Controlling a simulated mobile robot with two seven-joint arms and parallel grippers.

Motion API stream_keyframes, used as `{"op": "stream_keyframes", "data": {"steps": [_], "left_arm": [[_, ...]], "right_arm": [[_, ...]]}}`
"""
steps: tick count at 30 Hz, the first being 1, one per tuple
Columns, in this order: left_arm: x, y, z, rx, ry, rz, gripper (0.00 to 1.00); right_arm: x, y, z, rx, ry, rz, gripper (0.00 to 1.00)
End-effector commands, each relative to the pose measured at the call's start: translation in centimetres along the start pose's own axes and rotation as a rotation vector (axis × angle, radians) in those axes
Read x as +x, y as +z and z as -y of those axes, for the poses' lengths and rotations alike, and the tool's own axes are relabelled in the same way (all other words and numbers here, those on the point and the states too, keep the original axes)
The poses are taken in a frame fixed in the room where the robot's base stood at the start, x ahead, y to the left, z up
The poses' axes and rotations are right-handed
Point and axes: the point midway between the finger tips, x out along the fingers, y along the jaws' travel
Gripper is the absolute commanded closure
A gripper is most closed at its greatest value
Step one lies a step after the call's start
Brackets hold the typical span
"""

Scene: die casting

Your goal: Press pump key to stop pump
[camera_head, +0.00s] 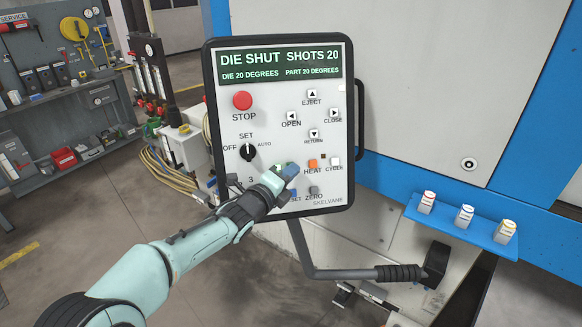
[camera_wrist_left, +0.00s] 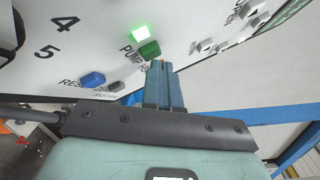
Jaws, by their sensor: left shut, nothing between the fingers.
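The control panel (camera_head: 222,150) faces me, with a black rim and a display reading DIE SHUT, SHOTS 20. In the left wrist view the green pump key (camera_wrist_left: 149,49) sits beside its label, with a bright green lamp (camera_wrist_left: 140,33) lit next to it. In the head view my left gripper mostly hides the key. My left gripper (camera_head: 290,170) is shut and empty, its fingertips at the panel's lower middle. In the left wrist view the fingertips (camera_wrist_left: 163,68) are just beside the green key. I cannot tell whether they touch it. My right gripper is not in view.
The orange HEAT key (camera_head: 312,163), white CYCLE key (camera_head: 336,161) and grey ZERO key (camera_head: 314,190) are close to the gripper. The red STOP button (camera_head: 242,100) and mode knob (camera_head: 248,152) are up and left. A blue shelf (camera_head: 460,226) holds small bottles at right.

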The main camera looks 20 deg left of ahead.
Motion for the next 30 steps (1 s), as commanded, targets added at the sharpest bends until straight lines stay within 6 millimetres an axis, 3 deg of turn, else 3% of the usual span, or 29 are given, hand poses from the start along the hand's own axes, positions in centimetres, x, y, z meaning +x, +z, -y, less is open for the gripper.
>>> {"op": "stream_keyframes", "data": {"steps": [23, 30], "left_arm": [[0.4, 0.3, -0.3, 0.001, 0.000, 0.001, 1.00], [-0.2, -0.1, -0.1, 0.000, 0.000, 0.001, 1.00]], "right_arm": [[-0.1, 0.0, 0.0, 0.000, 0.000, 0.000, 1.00], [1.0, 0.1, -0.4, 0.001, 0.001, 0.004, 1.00]]}}
